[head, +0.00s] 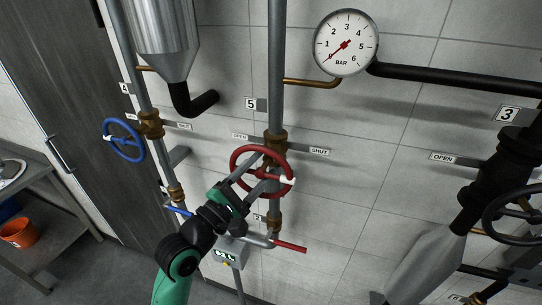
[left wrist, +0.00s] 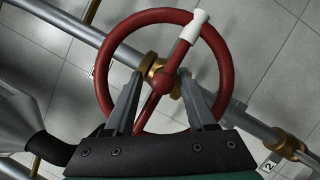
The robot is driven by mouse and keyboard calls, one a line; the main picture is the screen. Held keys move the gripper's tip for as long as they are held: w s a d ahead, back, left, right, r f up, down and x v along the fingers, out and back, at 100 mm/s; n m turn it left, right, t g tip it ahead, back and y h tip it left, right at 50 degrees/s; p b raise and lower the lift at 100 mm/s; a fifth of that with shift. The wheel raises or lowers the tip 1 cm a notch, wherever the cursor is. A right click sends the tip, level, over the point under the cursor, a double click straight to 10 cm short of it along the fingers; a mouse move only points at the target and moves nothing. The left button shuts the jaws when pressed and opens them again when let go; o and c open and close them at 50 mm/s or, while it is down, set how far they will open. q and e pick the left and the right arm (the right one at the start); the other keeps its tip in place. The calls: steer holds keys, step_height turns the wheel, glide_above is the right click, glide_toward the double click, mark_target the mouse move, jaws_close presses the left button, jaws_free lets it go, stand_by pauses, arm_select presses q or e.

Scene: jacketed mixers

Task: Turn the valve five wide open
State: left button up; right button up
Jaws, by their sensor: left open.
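Valve five is a red handwheel (head: 235,158) on a brass body, on a vertical grey pipe below the "5" plate (head: 250,104). A white mark (head: 288,181) sits on its rim at the right, on the side of the SHUT label (head: 318,151); the OPEN label (head: 240,137) is at upper left. In the left wrist view the wheel (left wrist: 107,50) fills the middle, with the mark (left wrist: 200,24) at upper right. My left gripper (head: 253,178) is open, its fingers (left wrist: 160,80) over the wheel, one each side of the hub. Contact cannot be told. My right gripper is out of view.
A blue handwheel (head: 124,140) is at left on pipe 4. A black handwheel (head: 515,215) and a grey cone (head: 425,265) stand at right. A gauge (head: 345,43) reads near zero. A red lever (head: 291,247) and a small box (head: 230,252) sit below the wheel.

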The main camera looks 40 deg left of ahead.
mark_target(267, 163)
arm_select(q)
steer(key=x, duration=0.4)
